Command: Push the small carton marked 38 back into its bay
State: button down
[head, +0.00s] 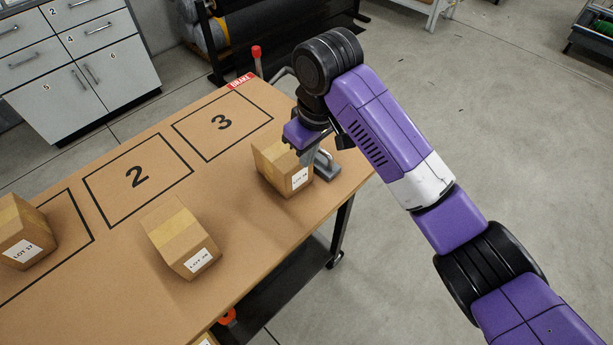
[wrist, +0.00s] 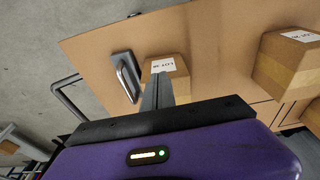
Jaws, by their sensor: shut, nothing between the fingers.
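A small brown carton (head: 268,163) stands near the table's right end, in front of the outlined bay 3 (head: 222,122) and outside its lines. Its white label appears to read LOT 38, though the digits are small and partly unclear. In the wrist view the carton (wrist: 166,66) is just beyond my fingers, its label upside down. My gripper (head: 307,157) is shut and empty, pointing down at the carton's right side. Its fingers also show in the wrist view (wrist: 158,92) and overlap the carton; whether they touch it I cannot tell. Bay 3 is empty.
A metal handle (head: 327,165) sits at the table edge right beside the carton. A second carton (head: 182,236) stands in front of empty bay 2 (head: 137,176), and a LOT 37 carton (head: 27,234) is at far left. A red-tipped brake lever (head: 257,56) rises behind the table.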

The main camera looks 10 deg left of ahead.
jog(key=shift+g+h, duration=0.7)
jog(key=d+f+b, duration=0.1)
jog(key=f, duration=0.2)
jog(key=s+d+f+b, duration=0.1)
jog(key=f, duration=0.3)
jog(key=s+d+f, duration=0.1)
jog(key=f, duration=0.2)
jog(key=shift+f+b, duration=0.15)
jog(key=shift+b, duration=0.25)
jog(key=shift+w+a+r, duration=0.25)
jog(key=shift+w+a, duration=0.5)
jog(key=shift+a, duration=0.25)
jog(key=shift+w+a+f, duration=0.1)
jog(key=shift+w+a, duration=0.4)
jog(key=shift+a, duration=0.1)
